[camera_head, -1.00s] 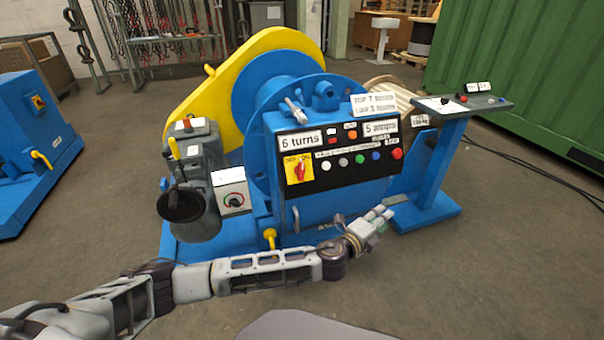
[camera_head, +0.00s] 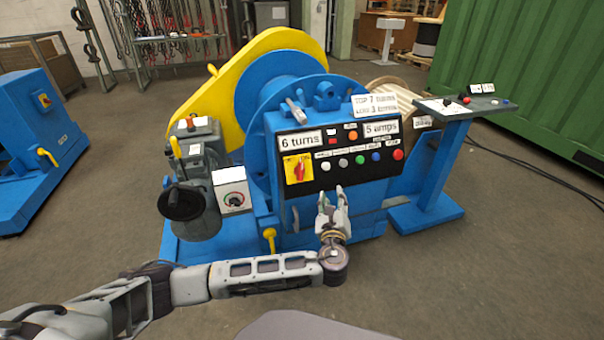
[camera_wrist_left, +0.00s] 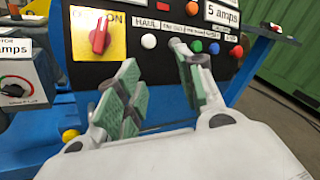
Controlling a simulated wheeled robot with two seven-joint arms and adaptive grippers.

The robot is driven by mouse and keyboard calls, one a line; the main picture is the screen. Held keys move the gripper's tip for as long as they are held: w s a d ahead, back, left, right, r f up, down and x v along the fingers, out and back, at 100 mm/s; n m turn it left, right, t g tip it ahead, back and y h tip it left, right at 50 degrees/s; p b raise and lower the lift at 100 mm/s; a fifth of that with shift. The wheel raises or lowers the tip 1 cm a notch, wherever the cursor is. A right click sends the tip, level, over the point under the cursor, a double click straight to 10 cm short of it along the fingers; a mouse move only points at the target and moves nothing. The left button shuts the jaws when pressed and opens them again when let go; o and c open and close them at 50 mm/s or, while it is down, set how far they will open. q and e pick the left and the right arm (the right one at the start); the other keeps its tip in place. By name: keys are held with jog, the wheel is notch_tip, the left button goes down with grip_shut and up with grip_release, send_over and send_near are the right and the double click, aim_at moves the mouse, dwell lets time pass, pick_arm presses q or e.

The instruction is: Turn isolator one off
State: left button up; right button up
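A red rotary switch (camera_head: 298,170) sits on a yellow plate marked OFF and ON, at the left of the black control panel (camera_head: 330,178) on the blue winch. In the left wrist view the red knob (camera_wrist_left: 100,36) stands nearly upright, its top leaning right toward ON. My left gripper (camera_head: 331,192) is in front of the panel's lower edge, below and right of the switch. Its green-padded fingers (camera_wrist_left: 156,62) are apart with nothing between them, and they do not touch the switch. My right gripper is not in view.
White, green, blue and red buttons (camera_head: 397,155) run along the panel right of the switch. A white box with a dial (camera_head: 233,198) and a grey motor unit (camera_head: 200,165) stand to its left. Another blue machine (camera_head: 40,140) with a similar switch (camera_head: 43,100) is at far left.

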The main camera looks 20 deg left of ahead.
aim_at(302, 172)
pick_arm(q)
jog(key=s+a+m+g+y, duration=0.1)
jog(key=s+a+m+y, duration=0.1)
jog(key=a+m+y, duration=0.2)
jog(key=shift+a+r+m+g+y, duration=0.25)
jog(key=shift+a+y, duration=0.25)
jog(key=shift+a, duration=0.65)
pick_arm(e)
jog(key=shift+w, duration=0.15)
pick_arm(q)
jog(key=shift+s, duration=0.1)
jog(key=shift+f, duration=0.1)
jog(key=shift+b+x, duration=2.3)
jog(key=shift+x, duration=4.65)
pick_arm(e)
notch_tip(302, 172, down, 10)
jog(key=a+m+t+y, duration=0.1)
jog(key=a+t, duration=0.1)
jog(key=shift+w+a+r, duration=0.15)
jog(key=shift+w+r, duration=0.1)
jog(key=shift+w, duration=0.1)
pick_arm(q)
grip_shut()
